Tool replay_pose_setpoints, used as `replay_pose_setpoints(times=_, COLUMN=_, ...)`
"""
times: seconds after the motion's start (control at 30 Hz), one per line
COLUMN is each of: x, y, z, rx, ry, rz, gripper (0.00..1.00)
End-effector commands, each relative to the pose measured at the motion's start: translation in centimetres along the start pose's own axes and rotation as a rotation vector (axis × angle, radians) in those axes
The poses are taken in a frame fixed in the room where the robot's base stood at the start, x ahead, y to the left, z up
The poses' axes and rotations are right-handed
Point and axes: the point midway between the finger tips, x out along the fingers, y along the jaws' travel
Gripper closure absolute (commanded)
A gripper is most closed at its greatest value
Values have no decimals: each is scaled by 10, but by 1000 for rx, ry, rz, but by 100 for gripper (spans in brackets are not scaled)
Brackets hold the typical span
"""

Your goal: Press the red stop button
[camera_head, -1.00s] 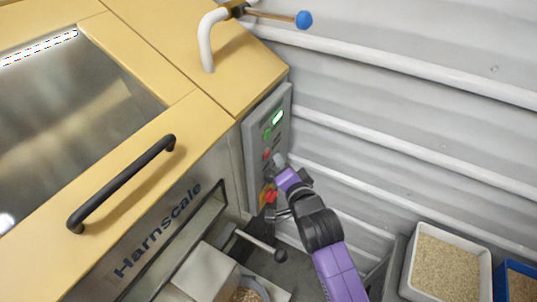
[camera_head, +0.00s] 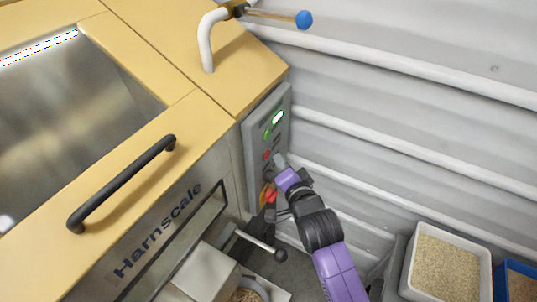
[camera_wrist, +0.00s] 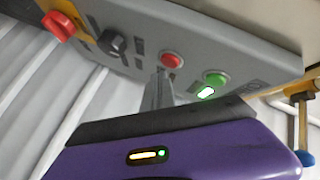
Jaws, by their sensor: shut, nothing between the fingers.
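The red stop button (camera_head: 267,154) is a small round button on the grey control panel (camera_head: 252,170) at the machine's right side. It also shows in the wrist view (camera_wrist: 171,60), just beyond my fingertips. My gripper (camera_head: 279,160) is shut and empty, its tips close to the red button. In the wrist view the shut fingers (camera_wrist: 160,88) point up toward the panel, slightly left of and below the button. I cannot tell whether they touch it.
A lit green button (camera_wrist: 214,79) sits beside the red one. A black knob (camera_wrist: 111,42) and a red rotary switch (camera_wrist: 58,26) on yellow are on the same panel. A lever (camera_head: 258,246) sticks out below. A grey tub of grain (camera_head: 407,285) stands at lower right.

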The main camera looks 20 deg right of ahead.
Motion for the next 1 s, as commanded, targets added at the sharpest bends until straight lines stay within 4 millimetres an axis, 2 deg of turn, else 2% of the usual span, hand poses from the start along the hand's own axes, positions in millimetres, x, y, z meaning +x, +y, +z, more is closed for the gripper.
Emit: replay_pose_setpoints(times=1.0, x=7, y=-5, z=5, rx=0, ry=0, rz=0, gripper=100)
